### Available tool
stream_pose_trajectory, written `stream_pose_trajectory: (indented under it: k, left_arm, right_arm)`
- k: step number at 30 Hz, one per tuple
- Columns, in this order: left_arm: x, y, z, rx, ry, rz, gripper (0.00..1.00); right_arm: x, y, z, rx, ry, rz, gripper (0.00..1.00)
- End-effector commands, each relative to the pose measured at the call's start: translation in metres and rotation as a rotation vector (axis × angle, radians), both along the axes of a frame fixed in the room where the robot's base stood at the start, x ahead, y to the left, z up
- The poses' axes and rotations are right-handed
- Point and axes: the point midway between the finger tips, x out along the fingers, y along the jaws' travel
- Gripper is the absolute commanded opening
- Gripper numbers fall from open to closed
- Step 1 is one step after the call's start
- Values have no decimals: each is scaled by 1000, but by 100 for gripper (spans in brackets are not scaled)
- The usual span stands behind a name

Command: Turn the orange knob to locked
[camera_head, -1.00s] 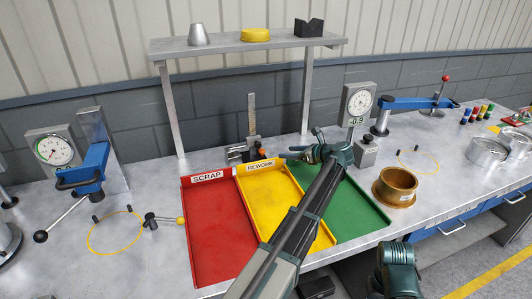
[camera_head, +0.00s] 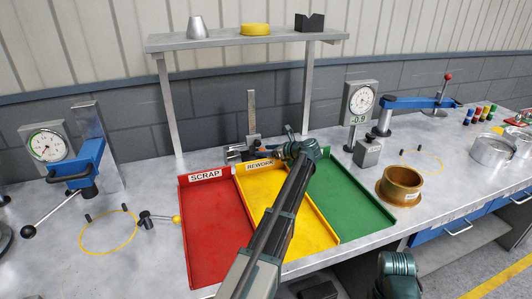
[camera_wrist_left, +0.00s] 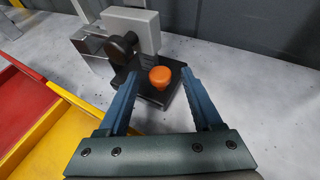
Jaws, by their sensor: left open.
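The orange knob (camera_wrist_left: 160,77) sits on a small dark block on the grey device (camera_wrist_left: 130,30) with a black round knob. In the left wrist view, the orange knob shows between the two blue fingers of my left gripper (camera_wrist_left: 159,81), which is open. I cannot tell whether either finger touches it. The device's upright scale (camera_head: 251,113) rises behind the trays.
The red scrap tray (camera_head: 215,240), yellow rework tray (camera_head: 315,235) and green tray (camera_head: 352,202) lie side by side in front. A dial gauge (camera_head: 360,100) stands to the right, and a bronze ring (camera_head: 402,190) further right. A shelf (camera_head: 230,40) spans above.

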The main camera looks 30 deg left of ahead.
Motion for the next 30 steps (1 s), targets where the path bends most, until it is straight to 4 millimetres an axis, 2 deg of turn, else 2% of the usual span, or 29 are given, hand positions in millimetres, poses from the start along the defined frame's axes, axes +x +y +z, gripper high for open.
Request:
stream_pose_trajectory:
  k: [5,16,25,30]
  left_arm:
    - [0,0,0,0,0,0,66]
    - [0,0,0,0,0,0,2]
    - [-1,0,0,0,0,-13,0]
    - [-5,-1,0,-1,0,-77,0]
  right_arm:
    - [0,0,0,0,0,0,0]
    - [0,0,0,0,0,0,0]
    - [0,0,0,0,0,0,0]
    - [0,0,0,0,0,0,0]
